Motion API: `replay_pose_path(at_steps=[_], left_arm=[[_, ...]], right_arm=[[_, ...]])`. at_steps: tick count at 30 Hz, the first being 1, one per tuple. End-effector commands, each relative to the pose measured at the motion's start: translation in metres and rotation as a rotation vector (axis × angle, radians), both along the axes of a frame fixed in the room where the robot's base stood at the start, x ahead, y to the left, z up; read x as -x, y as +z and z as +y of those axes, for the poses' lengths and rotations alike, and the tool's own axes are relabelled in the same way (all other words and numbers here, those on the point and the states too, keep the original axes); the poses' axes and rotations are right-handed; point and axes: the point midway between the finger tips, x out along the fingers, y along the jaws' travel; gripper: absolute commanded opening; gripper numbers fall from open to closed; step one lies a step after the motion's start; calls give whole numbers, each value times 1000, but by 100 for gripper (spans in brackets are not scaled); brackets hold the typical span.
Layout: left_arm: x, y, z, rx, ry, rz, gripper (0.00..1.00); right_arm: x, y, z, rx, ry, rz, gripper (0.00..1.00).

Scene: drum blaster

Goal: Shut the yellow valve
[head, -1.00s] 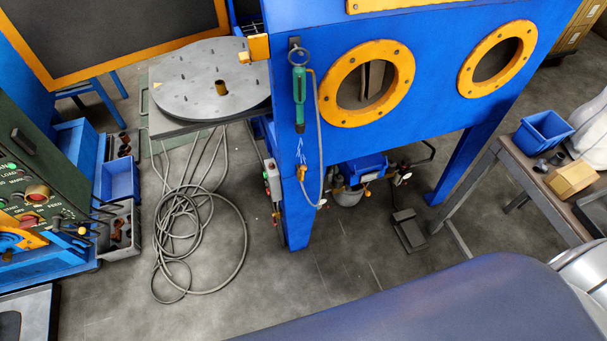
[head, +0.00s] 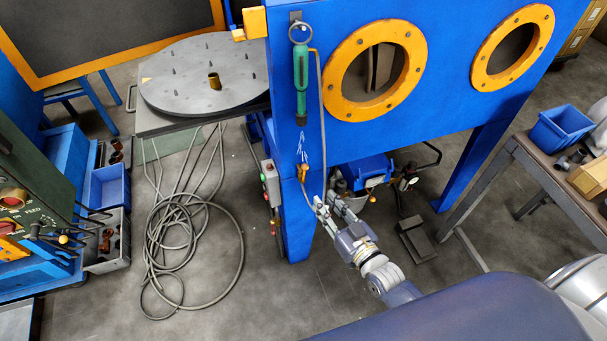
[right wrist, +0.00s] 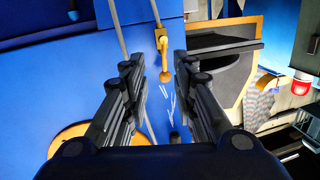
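The yellow valve (head: 303,173) is a small brass-yellow fitting on the blue cabinet's front leg panel, with a grey hose attached. It also shows in the right wrist view as a yellow body with a lever and round end (right wrist: 163,52). My right gripper (head: 327,203) is just below and to the right of the valve in the head view. In the right wrist view, its two dark fingers (right wrist: 157,72) are apart and empty. The valve appears beyond the fingertips, in line with the gap between them. My left gripper is not in view.
The blue cabinet (head: 440,115) has orange-ringed ports. A green-handled tool (head: 300,80) hangs above the valve. A control box with buttons (head: 270,184) is at the left of the leg. Coiled cable (head: 175,235) and a foot pedal (head: 416,238) lie on the floor.

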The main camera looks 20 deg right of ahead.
Motion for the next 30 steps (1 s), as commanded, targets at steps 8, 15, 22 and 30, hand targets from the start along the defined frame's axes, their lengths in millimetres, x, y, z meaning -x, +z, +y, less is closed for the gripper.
replay_pose_path(at_steps=[8, 15, 22, 30], left_arm=[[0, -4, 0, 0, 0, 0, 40], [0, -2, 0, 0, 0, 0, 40], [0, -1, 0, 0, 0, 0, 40], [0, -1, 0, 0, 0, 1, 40]], right_arm=[[-14, 30, 6, -30, 7, -75, 26], [-51, 29, 14, -29, 6, -74, 26], [-87, 29, 23, -29, 7, -73, 26], [-108, 27, 28, -28, 8, -70, 26]])
